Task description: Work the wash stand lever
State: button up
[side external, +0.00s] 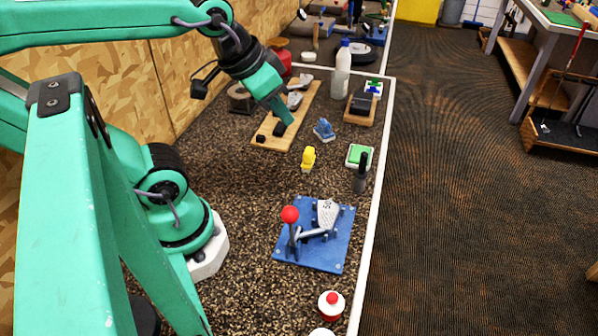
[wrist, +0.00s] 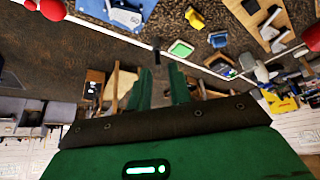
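The wash stand (side external: 340,258) is a blue plate on the dark speckled bench, in the lower middle of the side view. Its lever (side external: 293,238) stands nearly upright at the plate's left, topped by a red ball (side external: 290,214). A grey club head marked 50 (side external: 326,212) sits on the stand. My gripper (side external: 284,118) is far behind the stand, over a wooden board. In the wrist view its two green fingers (wrist: 160,85) are apart with nothing between them.
The wooden board (side external: 270,138) with metal fittings lies under my gripper. A white bottle (side external: 343,68), blue piece (side external: 324,129), yellow piece (side external: 308,157), green pad (side external: 359,156) and dark upright post (side external: 361,175) stand nearby. A red-and-white container (side external: 331,304) is near the stand's front.

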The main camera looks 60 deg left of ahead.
jog(key=shift+d, duration=0.15)
grip_shut()
jog(key=d+r+n+g, duration=0.2)
jog(key=d+n+g, duration=0.3)
jog(key=d, duration=0.5)
jog(key=shift+r+n+g, duration=0.35)
jog(key=shift+n+g, duration=0.05)
jog(key=shift+n, duration=0.7)
jog(key=shift+w, duration=0.1)
